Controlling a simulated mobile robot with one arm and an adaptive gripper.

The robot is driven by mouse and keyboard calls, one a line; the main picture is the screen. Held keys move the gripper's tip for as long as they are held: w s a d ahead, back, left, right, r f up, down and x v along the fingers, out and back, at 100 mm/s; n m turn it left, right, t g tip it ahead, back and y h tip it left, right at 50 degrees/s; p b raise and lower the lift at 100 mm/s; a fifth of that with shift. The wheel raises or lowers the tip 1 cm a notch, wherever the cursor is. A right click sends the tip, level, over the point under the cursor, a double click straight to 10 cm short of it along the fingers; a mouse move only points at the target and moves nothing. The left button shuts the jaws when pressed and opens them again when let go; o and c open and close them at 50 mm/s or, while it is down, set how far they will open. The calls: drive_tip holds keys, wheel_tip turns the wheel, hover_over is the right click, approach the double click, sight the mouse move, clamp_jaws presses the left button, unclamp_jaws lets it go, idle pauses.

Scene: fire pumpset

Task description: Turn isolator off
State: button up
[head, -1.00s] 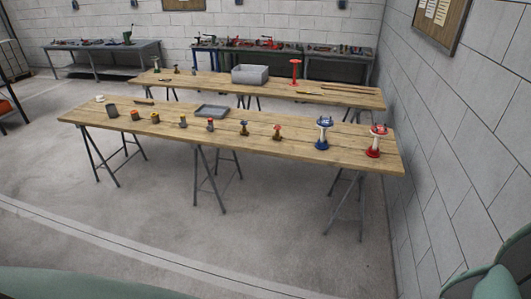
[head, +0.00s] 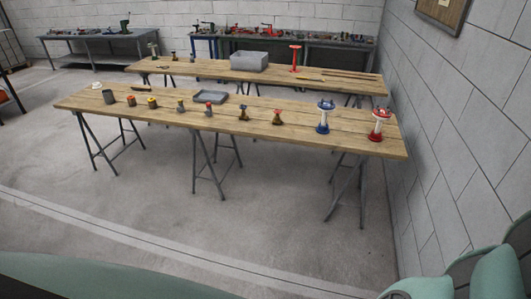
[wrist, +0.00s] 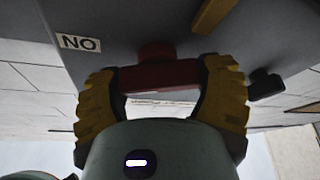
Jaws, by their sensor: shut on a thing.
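In the wrist view, a dark red handle (wrist: 160,76) sticks out from a grey housing (wrist: 115,20). I take it to be the isolator's handle. My gripper (wrist: 163,84) is shut on it, with one yellow ribbed finger at each end. A round dark red hub joins the handle to the housing. The handle lies nearly level across the picture. A white label reading "NO" (wrist: 79,43) is on the housing to the left. The isolator and my gripper do not show in the head view.
In the wrist view, a yellow bar (wrist: 213,15) and a dark knob-like part (wrist: 265,85) are near the handle's right. The head view shows a wooden trestle table (head: 150,119) with several valves and fittings, a second table (head: 340,82) behind, and open floor in front.

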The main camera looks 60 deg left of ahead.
drive_tip(key=n+y+p, duration=0.1)
drive_tip(key=n+y, duration=0.1)
drive_tip(key=n, duration=0.2)
drive_tip(key=n+y+p, duration=0.1)
drive_tip(key=n, duration=0.3)
drive_tip(key=shift+w+y, duration=0.1)
drive_tip(key=shift+y, duration=0.3)
drive_tip(key=n+y+p, duration=0.1)
drive_tip(key=n+p, duration=0.1)
drive_tip(key=n, duration=0.2)
drive_tip(key=shift+a, duration=0.1)
drive_tip(key=shift+f+n+g+y+p, duration=0.2)
drive_tip(key=shift+n+g+y+p, duration=0.3)
drive_tip(key=shift+n, duration=0.8)
drive_tip(key=o, duration=1.1)
drive_tip(key=shift+w, duration=0.1)
